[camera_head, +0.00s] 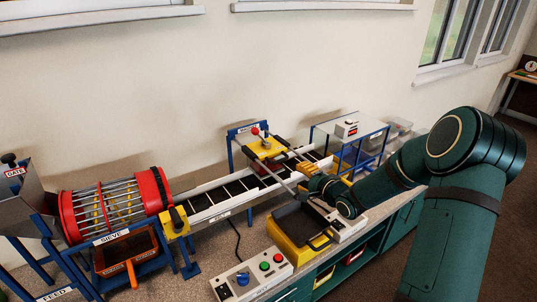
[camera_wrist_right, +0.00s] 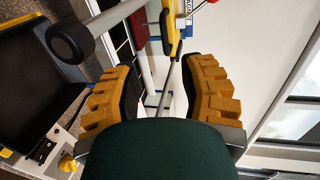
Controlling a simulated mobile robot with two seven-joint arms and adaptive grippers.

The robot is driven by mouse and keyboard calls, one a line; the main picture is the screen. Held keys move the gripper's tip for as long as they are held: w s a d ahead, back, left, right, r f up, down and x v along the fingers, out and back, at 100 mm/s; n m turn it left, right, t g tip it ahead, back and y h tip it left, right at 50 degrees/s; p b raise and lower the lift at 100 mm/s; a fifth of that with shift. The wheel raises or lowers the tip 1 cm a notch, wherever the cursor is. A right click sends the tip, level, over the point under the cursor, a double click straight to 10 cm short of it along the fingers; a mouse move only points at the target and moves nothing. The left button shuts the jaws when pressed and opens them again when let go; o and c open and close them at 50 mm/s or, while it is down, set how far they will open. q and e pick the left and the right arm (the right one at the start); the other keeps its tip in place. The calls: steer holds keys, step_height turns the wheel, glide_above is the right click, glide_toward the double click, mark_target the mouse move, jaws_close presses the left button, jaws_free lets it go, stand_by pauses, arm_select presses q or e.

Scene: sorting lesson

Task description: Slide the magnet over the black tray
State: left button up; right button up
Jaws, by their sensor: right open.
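The magnet's yellow carriage (camera_head: 264,147) sits on rails across the conveyor, near the blue frame at the wall. In the right wrist view its yellow part (camera_wrist_right: 171,32) is at the top, with a thin dark rod running down between my fingers. The black tray (camera_head: 296,220) lies in front of the conveyor on a yellow base; it also shows at the left of the right wrist view (camera_wrist_right: 30,90). My right gripper (camera_head: 312,183) is open above the tray's back side; its yellow fingers (camera_wrist_right: 160,93) stand either side of the rod, apparently not gripping it. My left gripper is out of view.
The conveyor (camera_head: 236,189) runs from the red sieve drum (camera_head: 115,206) at left. A control box (camera_head: 252,276) stands at the front. A blue-framed stand (camera_head: 372,140) is behind my right arm. A rail's black end cap (camera_wrist_right: 70,43) is close beside one finger.

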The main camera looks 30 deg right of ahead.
mark_target(278, 161)
steer(key=x, duration=0.4)
steer(key=b+x, duration=0.1)
steer(key=x, duration=0.9)
steer(key=shift+w+d+r, duration=0.1)
steer(key=shift+d+r, duration=0.15)
steer(key=shift+r, duration=0.05)
jaws_close()
